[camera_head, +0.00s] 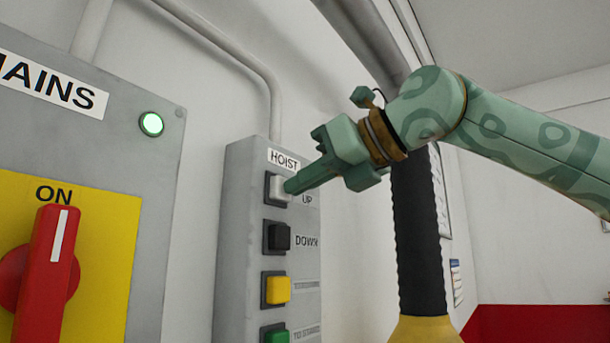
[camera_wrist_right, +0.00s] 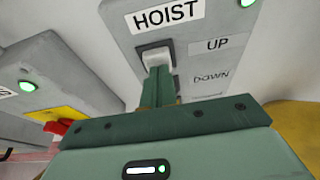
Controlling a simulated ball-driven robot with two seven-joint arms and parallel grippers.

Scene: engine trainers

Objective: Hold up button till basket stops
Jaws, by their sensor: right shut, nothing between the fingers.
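The grey hoist panel (camera_head: 250,230) is fixed to the wall, and its white UP button (camera_head: 277,188) is the top one in its column. My right gripper (camera_head: 290,187) is shut and empty, with its fingertips at the UP button. In the right wrist view the shut fingers (camera_wrist_right: 158,85) reach the lower part of the white button (camera_wrist_right: 157,56), below the HOIST label; they look to be touching it, but how far it is pressed is hard to tell. No basket shows. My left gripper is not in view.
Below UP are a black DOWN button (camera_head: 278,237), a yellow button (camera_head: 277,289) and a green button (camera_head: 276,336). To the left is the mains panel (camera_head: 160,190) with a lit green lamp (camera_head: 151,124) and a red switch (camera_head: 47,270). A black ribbed column (camera_head: 420,240) stands right of the panel.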

